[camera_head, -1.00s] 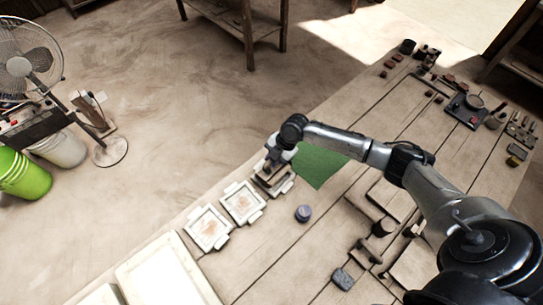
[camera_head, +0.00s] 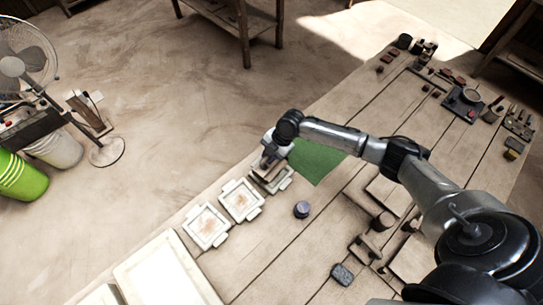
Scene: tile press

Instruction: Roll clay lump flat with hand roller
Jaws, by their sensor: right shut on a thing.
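My right gripper (camera_head: 268,161) reaches across the table from the right. It is shut on a small brown thing (camera_head: 266,171), held at or just above the pale square frame nearest the green mat. My wrist partly hides this thing; I cannot tell whether it is the roller or whether it touches the frame. A small grey-purple round lump (camera_head: 302,209) sits on the boards right of the frames; I cannot tell if it is the clay lump. A brown cylinder-like piece (camera_head: 383,221) lies farther right. My left gripper is not in view.
Two pale frames with brownish centres, the middle one (camera_head: 240,200) and the left one (camera_head: 206,227), line the table edge. A green mat (camera_head: 316,161) lies beyond my wrist. A large white tray (camera_head: 165,272) is at the front. A dark block (camera_head: 342,274) lies nearby.

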